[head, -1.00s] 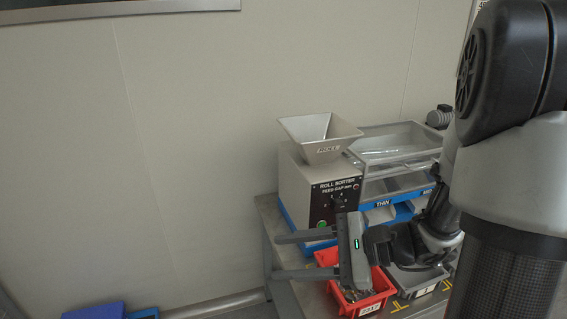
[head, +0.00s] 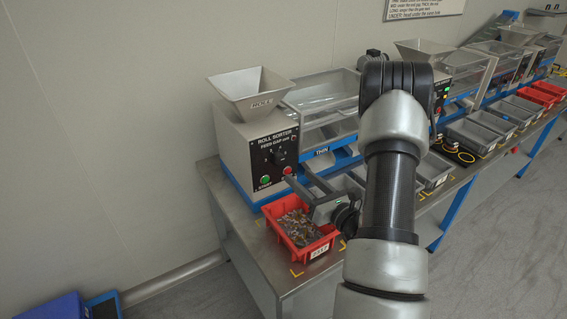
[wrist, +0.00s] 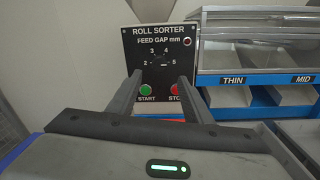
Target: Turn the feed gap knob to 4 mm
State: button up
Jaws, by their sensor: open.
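The roll sorter (head: 235,152) stands at the left end of the bench, with a black front panel. Its feed gap knob (wrist: 157,65) is black on black, with scale numbers 2, 3, 4 and 5 around it in the wrist view. A pale mark on its right side seems to point toward 5. In the head view the knob (head: 279,157) is small. My gripper (wrist: 159,76) is open and empty, its two fingers pointing at the panel, to the left and right of the knob in the picture. In the head view my gripper (head: 297,174) is in front of the panel, apart from the knob.
Below the knob are a green START button (wrist: 146,89) and a red stop button (wrist: 176,90), partly covered by my right finger. A red bin (head: 329,236) of small parts sits in front of the sorter. A clear-covered unit (head: 325,100) stands to the right.

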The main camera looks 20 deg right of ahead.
aim_at(280, 160)
jog(key=x, duration=0.9)
jog(key=shift+w+a, duration=0.1)
jog(key=shift+w, duration=0.25)
jog(key=shift+c, duration=0.5)
jog(key=c, duration=1)
jog(key=shift+o, duration=0.2)
